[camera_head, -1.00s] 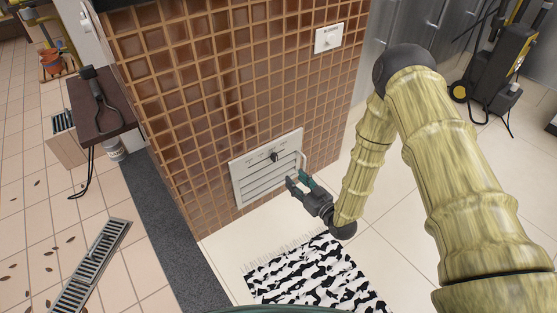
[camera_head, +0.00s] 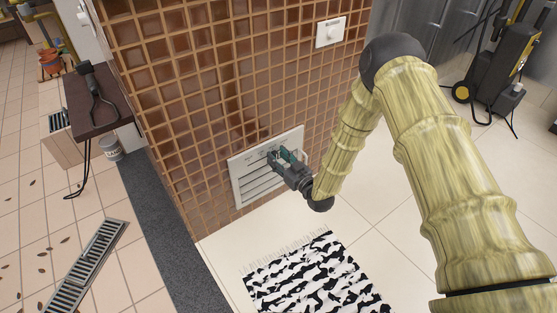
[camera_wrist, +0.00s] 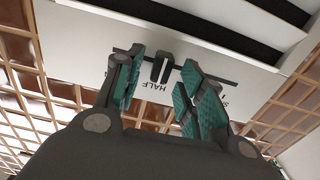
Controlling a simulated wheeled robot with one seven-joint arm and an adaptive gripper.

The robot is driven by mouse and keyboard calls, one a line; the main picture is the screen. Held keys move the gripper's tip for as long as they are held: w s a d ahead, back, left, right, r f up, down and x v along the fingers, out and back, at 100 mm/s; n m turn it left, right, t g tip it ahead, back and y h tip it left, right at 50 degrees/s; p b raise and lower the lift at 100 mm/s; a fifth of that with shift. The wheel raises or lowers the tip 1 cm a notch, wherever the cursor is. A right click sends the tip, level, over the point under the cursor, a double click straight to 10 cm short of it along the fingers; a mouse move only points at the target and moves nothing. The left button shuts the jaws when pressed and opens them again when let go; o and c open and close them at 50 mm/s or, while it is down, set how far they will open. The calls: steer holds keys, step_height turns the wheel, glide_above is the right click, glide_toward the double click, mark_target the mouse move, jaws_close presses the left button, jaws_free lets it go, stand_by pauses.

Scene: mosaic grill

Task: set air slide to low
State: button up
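The air slide panel (camera_head: 241,189) is a white louvred plate low on the tiled wall in the head view. My gripper (camera_head: 281,157) is in front of its upper part and hides the slide knob there. In the wrist view, the dark slide knob (camera_wrist: 161,66) sits in a slot beside the printed word HALF. My gripper (camera_wrist: 162,88) is open, with one teal-padded finger on each side of the knob. Gaps show between the pads and the knob. A label starting with S is partly hidden by the right finger. No label reading low is legible.
A white switch plate (camera_head: 330,31) is higher on the wall. A black-and-white rug (camera_head: 310,275) lies on the floor below the panel. A dark shelf (camera_head: 98,110) stands left of the wall corner.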

mark_target(262, 158)
steer(key=shift+w+a, duration=0.1)
jaws_close()
steer(key=s+a+p, duration=0.2)
steer(key=a, duration=0.1)
steer(key=shift+s+a+r, duration=0.15)
steer(key=shift+s+a, duration=0.3)
steer(key=shift+a, duration=0.1)
jaws_free()
